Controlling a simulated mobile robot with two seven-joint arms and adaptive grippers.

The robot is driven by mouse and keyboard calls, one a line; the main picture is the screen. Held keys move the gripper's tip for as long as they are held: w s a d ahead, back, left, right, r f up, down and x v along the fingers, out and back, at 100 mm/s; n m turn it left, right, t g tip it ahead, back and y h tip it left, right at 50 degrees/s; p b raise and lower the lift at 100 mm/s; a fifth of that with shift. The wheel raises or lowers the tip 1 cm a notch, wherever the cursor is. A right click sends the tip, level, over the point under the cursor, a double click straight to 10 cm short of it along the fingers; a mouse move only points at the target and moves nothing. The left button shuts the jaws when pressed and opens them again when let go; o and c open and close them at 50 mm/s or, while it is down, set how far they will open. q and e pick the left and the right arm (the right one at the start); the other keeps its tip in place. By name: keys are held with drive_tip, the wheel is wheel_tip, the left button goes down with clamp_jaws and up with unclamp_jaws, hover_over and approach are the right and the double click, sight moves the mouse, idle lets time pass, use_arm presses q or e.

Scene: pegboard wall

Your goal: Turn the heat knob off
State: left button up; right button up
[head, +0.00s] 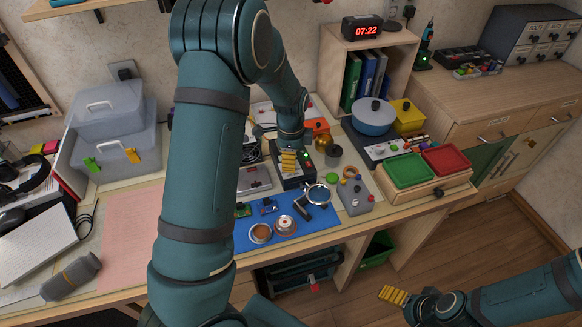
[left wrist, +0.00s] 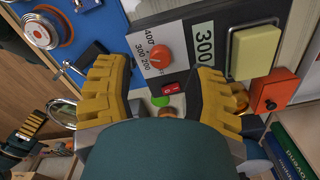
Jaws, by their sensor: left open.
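The heat knob (left wrist: 162,56) is a round orange-red knob on a pale dial panel marked 400 and 300/200, in the left wrist view. Beside it are a 300 label (left wrist: 205,43) and a red rocker switch (left wrist: 171,88). My left gripper (left wrist: 163,67) is open, its yellow fingers on either side of the knob with visible gaps. I cannot tell its exact distance from the panel. In the head view, my left gripper (head: 289,160) is over the dark station box (head: 293,179) and hides most of it. My right gripper (head: 394,296) is at lower right, away from the station.
A blue mat (head: 270,235) with small parts and a magnifier (head: 317,194) lies in front of the station. Green (head: 407,171) and red (head: 446,160) trays stand right, a blue pot (head: 373,115) behind. An orange block (left wrist: 275,91) sits close to my left fingers.

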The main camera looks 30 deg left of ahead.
use_arm(q)
drive_tip(key=shift+f, duration=1.7)
clamp_jaws()
